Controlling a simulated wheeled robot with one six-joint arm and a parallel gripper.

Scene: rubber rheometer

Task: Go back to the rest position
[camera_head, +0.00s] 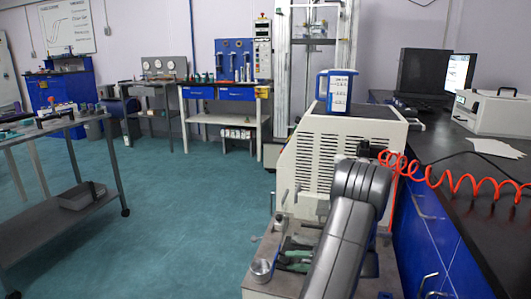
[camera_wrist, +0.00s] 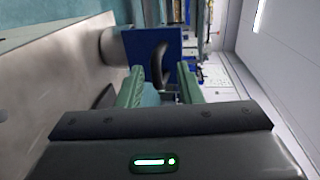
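My gripper (camera_wrist: 160,86) shows in the wrist view with its two green fingers apart. I see nothing clasped between them. Beyond the fingertips is a blue surface (camera_wrist: 143,47) with a dark curved part in front of it; I cannot tell what it belongs to. In the head view my grey arm reaches up from the lower middle towards the cream vented machine (camera_head: 318,165). The fingers cannot be made out in that view.
A blue and white jug (camera_head: 338,92) stands on the cream machine. A dark counter (camera_head: 455,170) on the right holds a white device (camera_head: 490,112) and a coiled orange hose (camera_head: 455,181). A grey cart (camera_head: 60,225) stands at left. Green floor between is clear.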

